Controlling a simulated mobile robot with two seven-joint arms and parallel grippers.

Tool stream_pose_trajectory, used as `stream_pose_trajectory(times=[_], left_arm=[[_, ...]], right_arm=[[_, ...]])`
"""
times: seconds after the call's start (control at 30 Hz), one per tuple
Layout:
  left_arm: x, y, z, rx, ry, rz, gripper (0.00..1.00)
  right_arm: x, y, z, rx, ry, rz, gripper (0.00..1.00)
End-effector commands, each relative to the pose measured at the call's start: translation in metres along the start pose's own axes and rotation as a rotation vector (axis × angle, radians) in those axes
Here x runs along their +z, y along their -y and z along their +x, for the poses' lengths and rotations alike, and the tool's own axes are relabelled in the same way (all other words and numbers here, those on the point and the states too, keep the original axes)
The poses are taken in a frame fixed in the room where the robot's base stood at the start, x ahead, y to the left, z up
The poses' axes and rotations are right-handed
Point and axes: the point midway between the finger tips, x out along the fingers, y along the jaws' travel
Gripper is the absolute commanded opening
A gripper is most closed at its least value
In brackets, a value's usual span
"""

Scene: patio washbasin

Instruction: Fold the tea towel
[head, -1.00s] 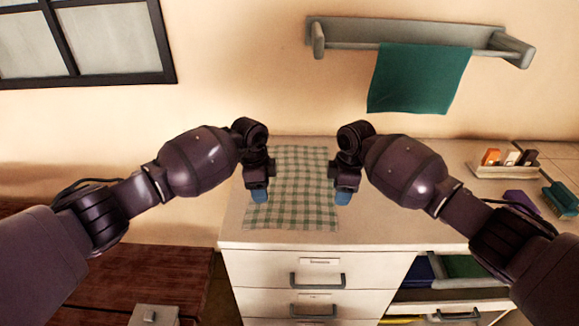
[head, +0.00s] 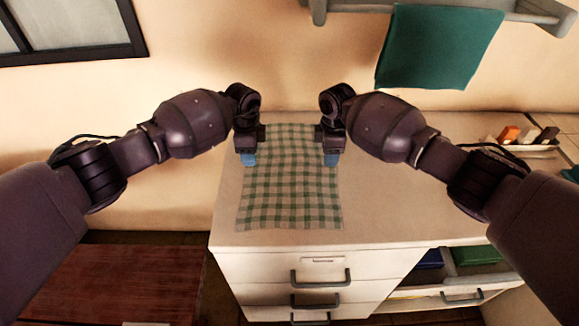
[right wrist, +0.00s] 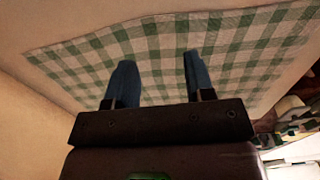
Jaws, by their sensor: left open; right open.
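The green-and-white checked tea towel (head: 290,197) lies flat and spread out on the white counter in the head view. It also fills much of the right wrist view (right wrist: 180,60). My left gripper (head: 249,160) is over the towel's left edge, toward its far end. My right gripper (head: 331,160) is over the towel's right edge at about the same depth. Both point down with blue fingertips. The right wrist view shows my right gripper (right wrist: 158,80) with its two fingers apart and nothing between them. I cannot tell whether the fingertips touch the cloth.
The counter (head: 400,215) is clear to the right of the towel. A tray with small items (head: 520,140) stands at the back right. A green towel (head: 440,48) hangs from a wall rail (head: 535,12). Below are drawers (head: 320,270) and an open drawer (head: 470,290) at right.

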Motion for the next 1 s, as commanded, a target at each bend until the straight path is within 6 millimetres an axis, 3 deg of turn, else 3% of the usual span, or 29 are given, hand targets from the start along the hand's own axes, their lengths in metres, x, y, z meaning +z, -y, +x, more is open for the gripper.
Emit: stream_pose_trajectory(times=[0.1, 0.33, 0.9, 1.0], left_arm=[[0.000, -0.001, 0.018, 0.002, 0.001, -0.001, 0.49], [0.000, 0.000, 0.038, 0.000, -0.001, -0.001, 0.49], [0.000, 0.000, 0.047, 0.001, 0.000, 0.000, 0.49], [0.000, 0.000, 0.045, 0.000, 0.000, 0.000, 0.41]], right_arm=[[-0.001, 0.001, 0.017, -0.002, 0.000, 0.001, 0.49], [-0.001, 0.000, 0.037, -0.001, 0.000, 0.000, 0.49], [0.000, 0.000, 0.046, -0.001, 0.000, 0.000, 0.49], [0.000, 0.000, 0.045, -0.001, 0.000, 0.000, 0.41]])
